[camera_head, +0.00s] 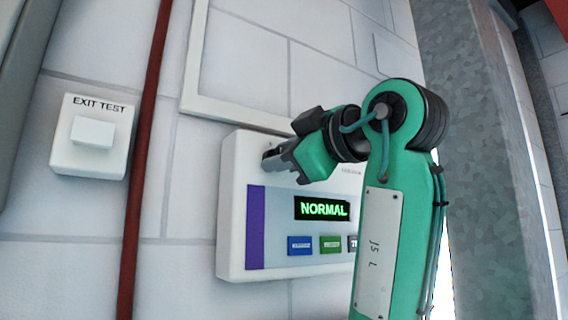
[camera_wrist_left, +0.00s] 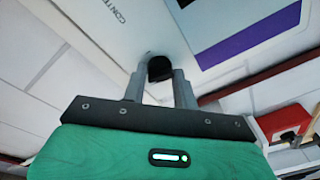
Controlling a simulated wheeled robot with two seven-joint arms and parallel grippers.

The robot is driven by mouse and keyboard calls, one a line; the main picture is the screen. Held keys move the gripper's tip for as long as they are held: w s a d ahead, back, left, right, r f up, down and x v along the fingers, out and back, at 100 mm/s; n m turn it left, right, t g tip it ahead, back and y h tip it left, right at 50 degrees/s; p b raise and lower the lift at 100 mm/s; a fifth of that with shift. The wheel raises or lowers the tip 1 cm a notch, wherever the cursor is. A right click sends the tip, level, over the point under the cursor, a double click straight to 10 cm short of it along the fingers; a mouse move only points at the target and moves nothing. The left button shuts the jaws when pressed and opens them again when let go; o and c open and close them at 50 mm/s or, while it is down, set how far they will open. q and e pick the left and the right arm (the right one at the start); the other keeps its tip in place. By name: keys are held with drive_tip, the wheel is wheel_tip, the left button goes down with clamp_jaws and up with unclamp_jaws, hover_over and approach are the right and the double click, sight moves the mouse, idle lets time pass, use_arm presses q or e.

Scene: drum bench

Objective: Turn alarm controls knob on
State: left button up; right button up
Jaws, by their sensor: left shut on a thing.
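The white alarm panel (camera_head: 233,215) is on the wall, with a purple strip, a display reading NORMAL in green and coloured buttons along its lower part. My left gripper (camera_head: 276,160) reaches in from the right to the panel's upper left. In the left wrist view, a black knob (camera_wrist_left: 160,68) sits between the two fingers of my left gripper (camera_wrist_left: 159,82), near lettering on the panel's face (camera_wrist_left: 190,22). The gripper is shut on this knob. In the head view the fingers mostly hide the knob, so its turned angle is unclear. My right gripper is out of view.
A white EXIT TEST box (camera_head: 92,160) with a raised button is on the wall to the left. A dark red vertical pipe (camera_head: 140,170) runs between it and the panel. A white frame (camera_head: 197,50) is above the panel. A red box (camera_wrist_left: 283,122) shows in the left wrist view.

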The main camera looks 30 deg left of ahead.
use_arm(q)
drive_tip(key=shift+s+f+m+t+y+b, duration=0.1)
drive_tip(key=shift+m+t+b, duration=0.35)
drive_tip(key=shift+m+b, duration=1.9)
drive_tip(key=shift+w+r+m+t+y+b, duration=0.1)
drive_tip(key=shift+m+t+b, duration=0.3)
drive_tip(key=shift+m+b, duration=1.9)
drive_tip(key=shift+s+f+m+t+y+b, duration=0.1)
drive_tip(key=shift+m+t+b, duration=0.55)
drive_tip(key=shift+m, duration=3.2)
drive_tip(key=o, duration=0.9)
drive_tip(key=shift+o, duration=0.2)
drive_tip(key=shift+b, duration=0.3)
